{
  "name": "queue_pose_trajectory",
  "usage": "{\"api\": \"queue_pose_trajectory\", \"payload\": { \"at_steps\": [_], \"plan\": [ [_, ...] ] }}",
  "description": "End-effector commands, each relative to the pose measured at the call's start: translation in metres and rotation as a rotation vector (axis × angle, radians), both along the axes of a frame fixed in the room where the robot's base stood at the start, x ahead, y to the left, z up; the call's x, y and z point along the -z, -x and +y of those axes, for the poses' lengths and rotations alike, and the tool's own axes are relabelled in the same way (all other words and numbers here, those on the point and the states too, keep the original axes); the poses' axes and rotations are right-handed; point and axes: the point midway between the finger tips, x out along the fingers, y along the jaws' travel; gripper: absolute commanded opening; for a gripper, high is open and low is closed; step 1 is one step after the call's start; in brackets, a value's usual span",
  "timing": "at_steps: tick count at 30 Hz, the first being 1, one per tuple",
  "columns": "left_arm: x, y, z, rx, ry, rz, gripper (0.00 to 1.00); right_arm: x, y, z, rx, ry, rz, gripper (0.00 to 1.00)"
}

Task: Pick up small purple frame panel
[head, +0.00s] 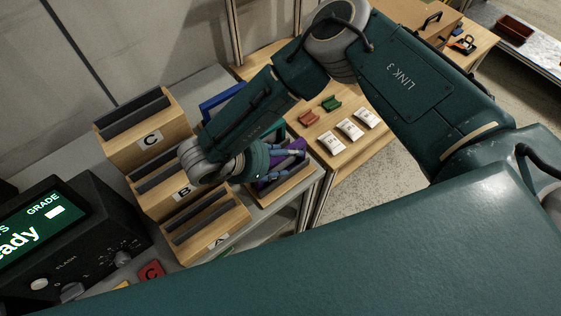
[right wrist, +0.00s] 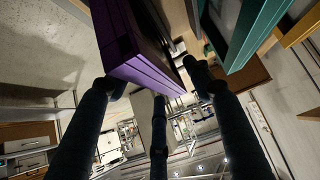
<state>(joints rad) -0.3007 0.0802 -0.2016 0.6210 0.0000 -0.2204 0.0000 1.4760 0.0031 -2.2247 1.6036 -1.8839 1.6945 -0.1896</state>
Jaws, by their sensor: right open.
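The small purple frame panel (head: 297,144) stands in a wooden holder on the grey shelf in the head view, partly hidden by my right gripper (head: 287,160). In the right wrist view the purple panel (right wrist: 120,42) is close, at the upper left. My right gripper (right wrist: 158,100) is open there, with its dark fingers spread around the panel's near end. The left finger overlaps the panel's edge; I cannot tell whether it touches. My left gripper is out of view.
A teal frame (right wrist: 250,30) and a yellow frame (right wrist: 298,22) are close at the right. A blue frame (head: 222,100) stands behind my forearm. Wooden racks marked C (head: 150,125), B and A stand left. A wooden table (head: 345,110) holds small packets.

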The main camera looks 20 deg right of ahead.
Motion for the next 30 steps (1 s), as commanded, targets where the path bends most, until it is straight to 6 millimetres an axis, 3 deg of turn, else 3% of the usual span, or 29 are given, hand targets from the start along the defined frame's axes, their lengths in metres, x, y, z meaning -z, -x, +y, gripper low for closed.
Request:
{"api": "queue_pose_trajectory", "payload": {
  "at_steps": [4, 9, 12, 23, 30],
  "plan": [
    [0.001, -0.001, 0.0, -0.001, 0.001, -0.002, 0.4, 0.0, 0.0, 0.0, 0.0, 0.0, 0.0, 0.49],
    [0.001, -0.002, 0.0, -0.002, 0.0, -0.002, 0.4, 0.0, 0.0, 0.001, 0.0, 0.0, 0.0, 0.15],
    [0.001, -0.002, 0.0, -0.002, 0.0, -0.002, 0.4, 0.0, 0.0, 0.001, 0.0, 0.0, 0.0, 0.0],
    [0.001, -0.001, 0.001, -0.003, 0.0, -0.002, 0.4, -0.001, 0.0, 0.0, 0.0, 0.001, 0.0, 0.0],
    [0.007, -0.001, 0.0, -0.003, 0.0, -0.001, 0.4, -0.018, -0.001, 0.001, 0.0, -0.001, -0.003, 0.0]
  ]
}}
